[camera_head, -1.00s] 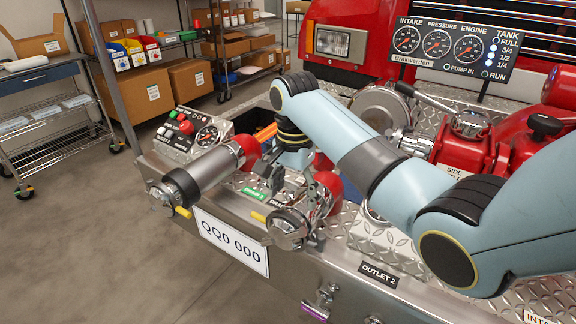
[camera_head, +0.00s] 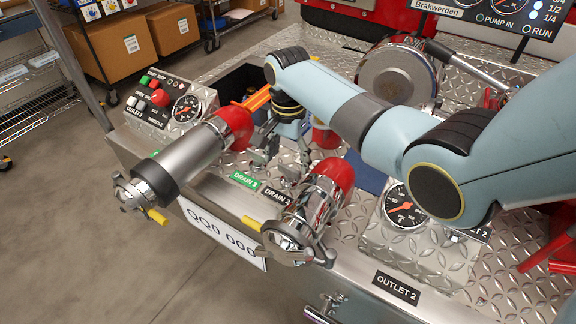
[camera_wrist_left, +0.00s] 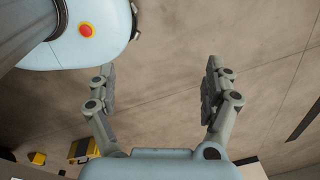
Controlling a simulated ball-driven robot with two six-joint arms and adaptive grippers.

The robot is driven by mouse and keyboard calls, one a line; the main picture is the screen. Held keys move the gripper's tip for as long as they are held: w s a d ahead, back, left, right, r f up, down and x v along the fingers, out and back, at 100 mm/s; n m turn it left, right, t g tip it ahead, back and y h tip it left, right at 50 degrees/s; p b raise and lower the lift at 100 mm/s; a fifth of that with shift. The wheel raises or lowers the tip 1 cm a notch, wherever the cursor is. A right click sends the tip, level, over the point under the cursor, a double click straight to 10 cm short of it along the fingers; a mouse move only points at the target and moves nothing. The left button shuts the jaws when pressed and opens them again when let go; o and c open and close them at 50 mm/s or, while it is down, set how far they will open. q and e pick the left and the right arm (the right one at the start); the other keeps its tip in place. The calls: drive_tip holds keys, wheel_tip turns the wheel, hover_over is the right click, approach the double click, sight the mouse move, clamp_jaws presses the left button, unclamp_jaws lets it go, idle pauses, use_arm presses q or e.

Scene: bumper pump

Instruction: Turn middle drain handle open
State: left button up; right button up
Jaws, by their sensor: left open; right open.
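The drain handles stand on the diamond-plate bumper deck behind the green DRAIN 3 label (camera_head: 245,180) and the black DRAIN 2 label (camera_head: 278,196). The middle drain handle is small and partly hidden; I cannot make out its angle. My right gripper (camera_head: 279,158) points down over the deck just behind these labels, between the two outlets, with its fingers apart. I cannot tell whether it touches a handle. My left gripper (camera_wrist_left: 160,72) shows in the left wrist view, open and empty above bare floor; it is not in the head view.
Two chrome outlets with red collars, a left one (camera_head: 190,160) and a right one (camera_head: 314,205), flank the drain area. A control panel with gauge (camera_head: 170,108) is at left, another gauge panel (camera_head: 405,210) at right. A large chrome cap (camera_head: 398,78) stands behind my arm.

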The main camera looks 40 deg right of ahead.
sight(288, 169)
drive_tip(key=shift+f, duration=1.6)
drive_tip(key=c, duration=0.9)
use_arm(q)
drive_tip(key=shift+w+d+f, duration=0.2)
drive_tip(key=shift+w+d, duration=0.15)
drive_tip(key=shift+w, duration=0.4)
